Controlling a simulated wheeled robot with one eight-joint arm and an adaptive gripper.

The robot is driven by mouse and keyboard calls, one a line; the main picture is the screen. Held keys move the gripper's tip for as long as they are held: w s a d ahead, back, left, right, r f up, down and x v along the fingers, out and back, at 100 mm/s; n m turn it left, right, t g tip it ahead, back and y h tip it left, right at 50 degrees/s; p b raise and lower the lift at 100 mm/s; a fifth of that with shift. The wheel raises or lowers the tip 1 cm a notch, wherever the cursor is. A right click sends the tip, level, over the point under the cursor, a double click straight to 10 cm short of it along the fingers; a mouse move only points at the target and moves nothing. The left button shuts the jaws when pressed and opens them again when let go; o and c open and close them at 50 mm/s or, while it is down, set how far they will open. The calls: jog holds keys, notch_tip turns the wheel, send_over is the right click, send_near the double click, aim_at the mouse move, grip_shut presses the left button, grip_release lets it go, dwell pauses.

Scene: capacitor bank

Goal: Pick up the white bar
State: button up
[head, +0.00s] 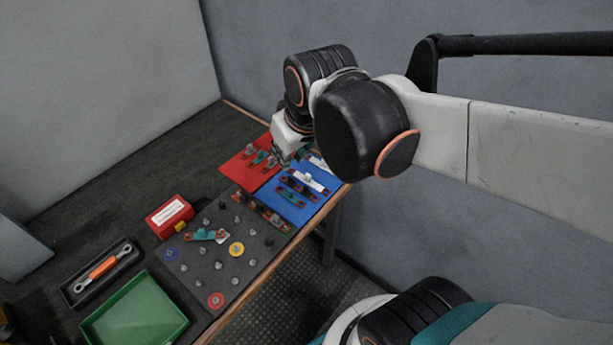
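A white bar (313,183) with a raised knob lies on the blue mat (279,204), on the right part of the table. A second pale piece shows near the mat's far edge, partly hidden behind my arm. My gripper (280,158) hangs at the end of my arm, over the border between the red mat and the blue mat, to the left of and beyond the white bar. Its fingers are small and dark here. I cannot tell whether they are open or hold anything. It appears apart from the white bar.
Dark and teal bars lie beside the white bar. A red mat (237,171) holds similar parts. A grey board (205,270) with several studs lies nearer, with a red box (170,216), a green tray (136,314) and a black tray with an orange-handled wrench (103,267). A wall stands behind.

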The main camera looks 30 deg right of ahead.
jog(key=w+d+f+n+g+p, duration=0.25)
jog(key=w+d+f, duration=0.3)
jog(key=w, duration=0.45)
jog(key=g+p, duration=0.3)
send_over(310, 176)
notch_tip(310, 176, down, 11)
jog(key=f+b, duration=0.1)
jog(key=f, duration=0.3)
jog(key=f+b, duration=0.2)
jog(key=f, duration=0.3)
jog(key=shift+w+d+f, duration=0.1)
jog(key=shift+w+f, duration=0.05)
jog(key=shift+w, duration=0.05)
notch_tip(310, 176, down, 5)
jog(key=shift+s+f+b, duration=0.1)
jog(key=shift+b, duration=1.05)
grip_shut()
